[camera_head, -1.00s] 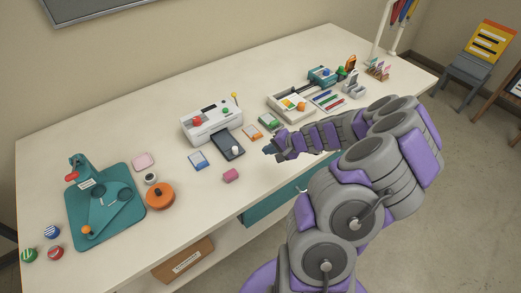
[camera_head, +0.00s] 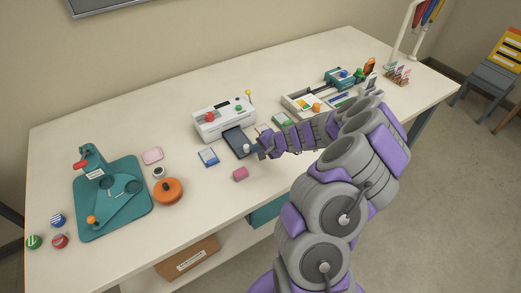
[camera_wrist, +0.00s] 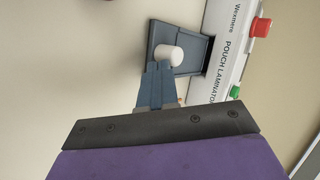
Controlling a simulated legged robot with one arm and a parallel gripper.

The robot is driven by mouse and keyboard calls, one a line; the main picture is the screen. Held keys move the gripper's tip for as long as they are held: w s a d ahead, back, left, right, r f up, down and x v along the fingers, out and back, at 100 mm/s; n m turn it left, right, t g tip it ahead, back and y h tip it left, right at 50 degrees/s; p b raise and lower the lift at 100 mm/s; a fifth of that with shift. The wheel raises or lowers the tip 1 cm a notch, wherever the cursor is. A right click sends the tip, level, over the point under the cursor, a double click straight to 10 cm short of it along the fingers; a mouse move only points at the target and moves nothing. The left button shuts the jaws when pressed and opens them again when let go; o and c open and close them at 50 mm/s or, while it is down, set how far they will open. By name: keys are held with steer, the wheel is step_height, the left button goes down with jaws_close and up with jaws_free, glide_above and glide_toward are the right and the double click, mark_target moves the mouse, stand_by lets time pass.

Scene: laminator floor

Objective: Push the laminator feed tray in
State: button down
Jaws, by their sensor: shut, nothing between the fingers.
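The white laminator (camera_head: 224,119) stands on the table, with a red knob and a green knob on top. Its dark feed tray (camera_head: 235,139) sticks out of the front toward me. A white round knob (camera_head: 246,149) stands on the tray's outer end; it also shows in the wrist view (camera_wrist: 168,56). My gripper (camera_head: 262,152) is shut and empty, just to the right of the knob in the head view. In the wrist view my closed fingertips (camera_wrist: 160,68) are at the knob's near side. I cannot tell whether they touch it.
A blue-and-white pack (camera_head: 208,157) and a pink block (camera_head: 240,174) lie near the tray. A teal machine (camera_head: 112,205) stands at the left, with an orange round piece (camera_head: 168,190) beside it. An open box (camera_head: 297,110) stands right of the laminator.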

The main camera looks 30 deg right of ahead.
steer(key=shift+a+r, duration=0.1)
steer(key=shift+a, duration=0.35)
glide_toward(239, 139)
steer(key=x, duration=0.4)
steer(key=shift+s, duration=0.2)
steer(key=shift+w+a, duration=0.15)
steer(key=shift+w, duration=0.3)
steer(key=shift+r, duration=0.1)
